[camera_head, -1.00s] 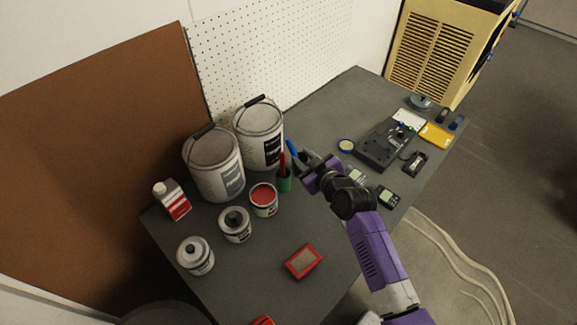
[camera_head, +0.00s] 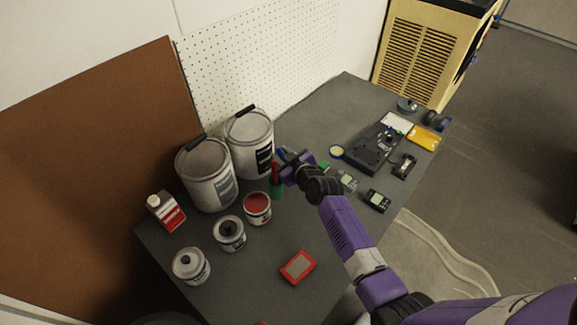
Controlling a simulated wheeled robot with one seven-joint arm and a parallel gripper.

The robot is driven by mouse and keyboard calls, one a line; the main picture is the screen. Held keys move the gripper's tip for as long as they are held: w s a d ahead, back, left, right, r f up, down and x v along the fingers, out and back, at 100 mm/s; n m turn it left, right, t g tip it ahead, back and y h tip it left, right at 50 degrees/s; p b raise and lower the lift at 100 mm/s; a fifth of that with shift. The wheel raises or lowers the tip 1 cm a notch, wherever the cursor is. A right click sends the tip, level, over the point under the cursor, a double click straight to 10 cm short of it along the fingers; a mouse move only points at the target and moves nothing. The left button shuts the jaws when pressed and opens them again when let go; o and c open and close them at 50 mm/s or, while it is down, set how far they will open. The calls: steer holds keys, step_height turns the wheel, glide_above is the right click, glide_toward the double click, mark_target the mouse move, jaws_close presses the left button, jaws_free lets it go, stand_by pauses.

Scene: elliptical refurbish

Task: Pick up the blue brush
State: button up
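The blue brush (camera_head: 281,153) stands in a small green cup (camera_head: 277,191) beside a red-handled brush (camera_head: 274,172). Only a small blue part of it shows; my gripper hides the rest. My purple and dark gripper (camera_head: 286,160) is at the blue brush, above and just right of the cup. The fingers are small and partly hidden, so I cannot tell whether they are open or shut on the brush.
Two large paint cans (camera_head: 207,178) (camera_head: 248,145) stand behind and left of the cup. An open red paint tin (camera_head: 257,208) is close in front. A black device (camera_head: 374,148) lies to the right. The table's front middle is mostly clear around a red box (camera_head: 298,267).

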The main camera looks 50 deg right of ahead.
steer(key=shift+c, duration=0.5)
jaws_close()
steer(key=shift+f, duration=0.1)
stand_by(0.8)
